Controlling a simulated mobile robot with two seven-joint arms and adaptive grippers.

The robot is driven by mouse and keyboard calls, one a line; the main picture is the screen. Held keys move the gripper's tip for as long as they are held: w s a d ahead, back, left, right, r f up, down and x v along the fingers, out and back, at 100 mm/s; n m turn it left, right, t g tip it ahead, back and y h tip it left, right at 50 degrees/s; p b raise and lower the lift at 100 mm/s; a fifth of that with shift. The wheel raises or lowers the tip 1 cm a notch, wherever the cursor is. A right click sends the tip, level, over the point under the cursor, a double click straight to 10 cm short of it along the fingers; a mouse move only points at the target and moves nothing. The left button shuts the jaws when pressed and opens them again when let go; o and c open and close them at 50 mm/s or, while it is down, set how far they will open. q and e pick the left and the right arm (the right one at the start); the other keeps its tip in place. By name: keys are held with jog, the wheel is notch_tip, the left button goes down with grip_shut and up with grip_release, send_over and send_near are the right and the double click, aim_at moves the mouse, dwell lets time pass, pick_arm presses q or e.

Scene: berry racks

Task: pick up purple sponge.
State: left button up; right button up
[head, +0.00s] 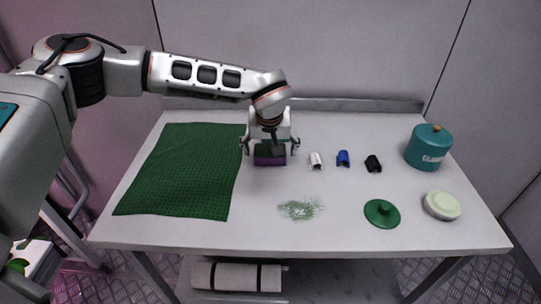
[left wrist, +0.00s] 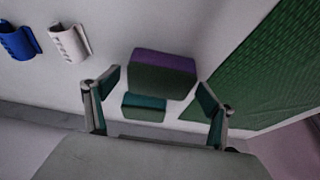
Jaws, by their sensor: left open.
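The purple sponge (head: 270,160) has a purple side and a dark green side, and stands on the white table just right of the green mat. It also shows in the left wrist view (left wrist: 163,63), at upper middle. My left gripper (head: 270,147) is right above and around the sponge in the head view, with one finger on either side. It is open and empty, and its fingers also show in the left wrist view (left wrist: 158,88). A smaller teal and green block (left wrist: 144,106) lies beside the sponge there; in the head view my gripper mostly hides it. My right gripper is not in view.
A green mat (head: 185,170) covers the table's left. White (head: 316,160), blue (head: 343,158) and black (head: 373,163) clips stand right of the sponge. A teal pot (head: 428,150), pale round dish (head: 442,205) and green lid (head: 382,213) are at right.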

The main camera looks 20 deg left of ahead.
pick_arm(q)
jog(key=shift+w+f, duration=0.1)
jog(key=c, duration=0.8)
jog(key=shift+r, duration=0.35)
notch_tip(320, 180, up, 19)
jog(key=shift+r+p, duration=0.15)
jog(key=shift+p, duration=1.1)
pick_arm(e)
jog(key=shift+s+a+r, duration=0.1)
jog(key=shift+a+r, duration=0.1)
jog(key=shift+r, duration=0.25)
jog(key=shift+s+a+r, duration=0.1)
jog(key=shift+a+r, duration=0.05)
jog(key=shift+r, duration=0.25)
pick_arm(q)
jog(key=shift+c, duration=1.4)
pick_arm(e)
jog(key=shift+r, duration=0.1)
